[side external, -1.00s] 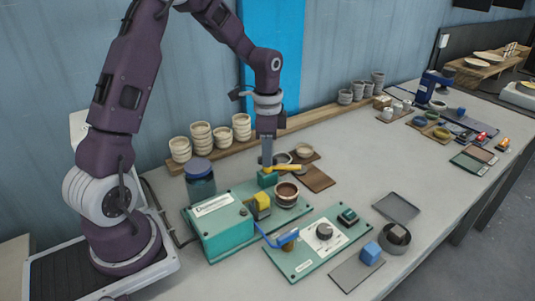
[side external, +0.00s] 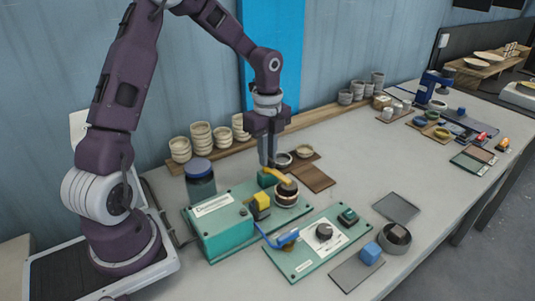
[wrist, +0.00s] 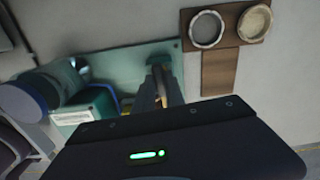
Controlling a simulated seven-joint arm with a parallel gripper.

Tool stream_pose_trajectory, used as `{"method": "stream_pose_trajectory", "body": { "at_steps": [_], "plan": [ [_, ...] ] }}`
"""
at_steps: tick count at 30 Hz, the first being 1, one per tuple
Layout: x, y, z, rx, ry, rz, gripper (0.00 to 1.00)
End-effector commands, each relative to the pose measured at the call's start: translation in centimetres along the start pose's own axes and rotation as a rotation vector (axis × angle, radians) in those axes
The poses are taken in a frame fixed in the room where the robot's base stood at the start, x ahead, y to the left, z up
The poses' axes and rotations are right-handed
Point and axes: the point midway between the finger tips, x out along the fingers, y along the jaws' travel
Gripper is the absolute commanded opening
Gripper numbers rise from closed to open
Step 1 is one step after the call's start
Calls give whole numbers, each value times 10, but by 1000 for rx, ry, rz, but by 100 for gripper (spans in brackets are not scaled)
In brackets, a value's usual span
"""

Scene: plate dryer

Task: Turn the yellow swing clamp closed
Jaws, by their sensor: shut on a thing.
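The yellow swing clamp (side external: 278,176) sits on a green block (side external: 265,180) at the back of the green fixture plate (side external: 233,196). Its yellow arm slants toward the front right, with its free end over a round cup (side external: 287,198). A dark part shows at that end above the cup; whether it touches the cup is unclear. My gripper (side external: 268,163) points down at the clamp's pivot end, shut on the yellow arm. In the wrist view my gripper's fingers (wrist: 162,92) show, but the clamp is mostly hidden.
A blue-lidded jar (side external: 200,178) stands left of the plate. A wooden board (side external: 313,178) lies to the right. Stacked cups (side external: 200,137) stand on a shelf behind.

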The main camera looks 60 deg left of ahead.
Motion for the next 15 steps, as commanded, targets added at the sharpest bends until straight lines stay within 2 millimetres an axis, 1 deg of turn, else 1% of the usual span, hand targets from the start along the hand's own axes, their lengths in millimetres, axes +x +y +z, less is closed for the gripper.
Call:
{"method": "stream_pose_trajectory", "body": {
  "at_steps": [7, 15],
  "plan": [
    [-2, -2, 0, 78, -1, -6, 0],
    [-2, -2, 0, 103, -1, -6, 0]
  ]
}}
